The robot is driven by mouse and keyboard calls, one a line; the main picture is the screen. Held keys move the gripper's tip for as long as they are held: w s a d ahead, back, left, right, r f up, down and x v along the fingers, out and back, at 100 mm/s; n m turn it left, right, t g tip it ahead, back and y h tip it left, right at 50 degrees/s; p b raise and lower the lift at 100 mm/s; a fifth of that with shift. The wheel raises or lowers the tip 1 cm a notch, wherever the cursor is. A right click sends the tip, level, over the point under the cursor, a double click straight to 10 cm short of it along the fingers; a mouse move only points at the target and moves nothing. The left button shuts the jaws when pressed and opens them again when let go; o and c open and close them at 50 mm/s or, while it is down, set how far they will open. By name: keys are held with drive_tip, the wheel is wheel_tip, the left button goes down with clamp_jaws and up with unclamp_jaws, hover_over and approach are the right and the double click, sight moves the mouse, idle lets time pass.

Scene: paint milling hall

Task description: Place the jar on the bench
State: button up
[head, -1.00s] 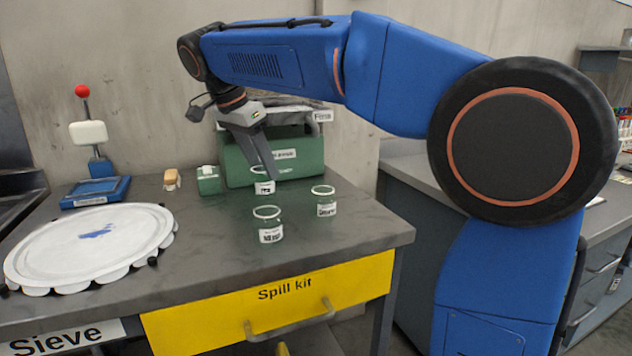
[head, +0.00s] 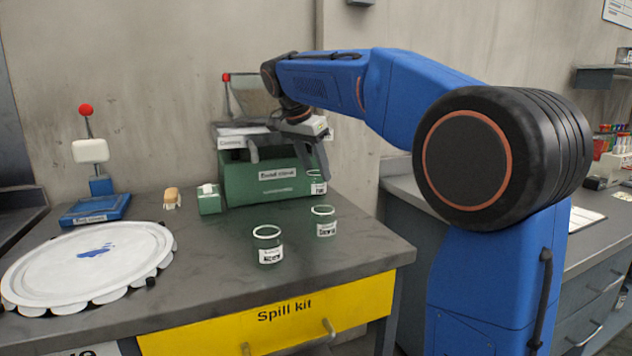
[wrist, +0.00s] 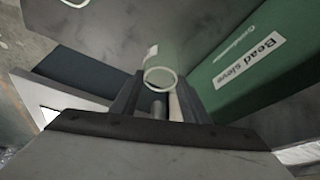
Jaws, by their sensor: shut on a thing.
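A small clear glass jar (head: 317,188) with a white label is at the tip of my gripper (head: 313,173), in front of the right end of the green case in the head view. In the wrist view the jar (wrist: 160,76) shows between the two dark fingers (wrist: 155,98), its open rim towards the camera. My gripper is shut on it. The grey bench (head: 215,275) is below; I cannot tell whether the jar's base touches it. Two similar labelled jars, one at the front (head: 268,246) and one to its right (head: 323,222), stand upright on the bench.
A green case (head: 235,185) labelled "Bead sieve" stands close behind the held jar. A small green box (head: 209,200), a brush (head: 172,198), a blue stand (head: 95,208) and a large white round lid (head: 60,270) occupy the left. Bare bench lies between lid and jars.

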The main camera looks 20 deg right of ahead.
sight(316, 181)
drive_tip(key=shift+d+f, duration=0.1)
drive_tip(key=shift+f, duration=1.65)
drive_tip(key=shift+f, duration=0.15)
drive_tip(key=o, duration=1)
drive_tip(key=v, duration=1.2)
